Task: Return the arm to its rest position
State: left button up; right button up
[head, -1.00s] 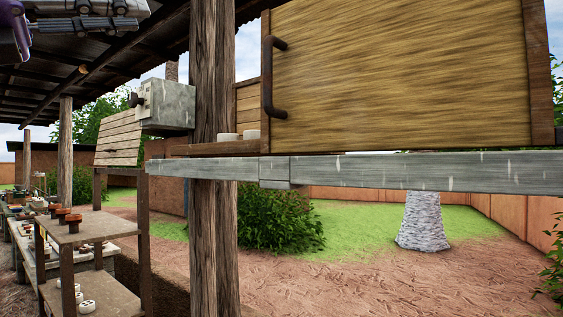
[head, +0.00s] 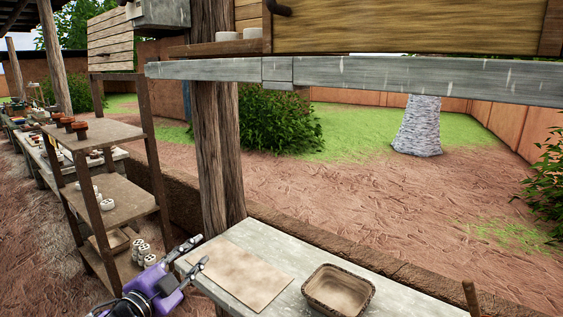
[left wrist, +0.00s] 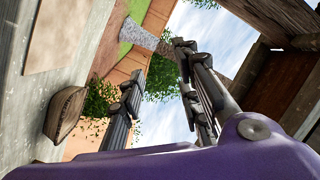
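My left gripper (head: 202,252) is low in the head view, left of centre, with a purple body and dark fingers. Its fingers are apart with nothing between them. It is beside the left end of a grey bench (head: 225,288), close to a flat tan board (head: 249,276) on it. In the left wrist view the same gripper (left wrist: 160,62) also shows spread, empty fingers against sky and yard. My right gripper is in neither view.
A woven basket (head: 338,290) stands on the bench, right of the board. A wooden shelf (head: 122,200) with pots stands at left. A thick wooden post (head: 218,150) rises behind the bench. A grey beam (head: 380,77) crosses above. Open dirt yard lies beyond.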

pick_arm(q)
jog(key=s+f+n+g+y+p, duration=0.15)
jog(key=s+f+n, duration=0.25)
jog(key=s+f, duration=0.55)
jog(key=s+f+n+g+y+b, duration=0.15)
jog(key=s+f+n, duration=0.35)
jog(key=f, duration=0.8)
jog(key=s+f+n+g+y, duration=0.1)
jog(key=s+f, duration=0.3)
jog(key=s, duration=0.5)
jog(key=s+d+f+n+g+y+p, duration=0.1)
jog(key=s+f+n+g, duration=0.1)
jog(key=s+f, duration=0.3)
jog(key=s+f+n+g+y+p, duration=0.1)
jog(key=s+f, duration=0.3)
jog(key=s, duration=1)
jog(key=shift+d+f+n+g, duration=0.15)
jog(key=shift+d+n+g, duration=0.1)
jog(key=shift+n+g, duration=0.2)
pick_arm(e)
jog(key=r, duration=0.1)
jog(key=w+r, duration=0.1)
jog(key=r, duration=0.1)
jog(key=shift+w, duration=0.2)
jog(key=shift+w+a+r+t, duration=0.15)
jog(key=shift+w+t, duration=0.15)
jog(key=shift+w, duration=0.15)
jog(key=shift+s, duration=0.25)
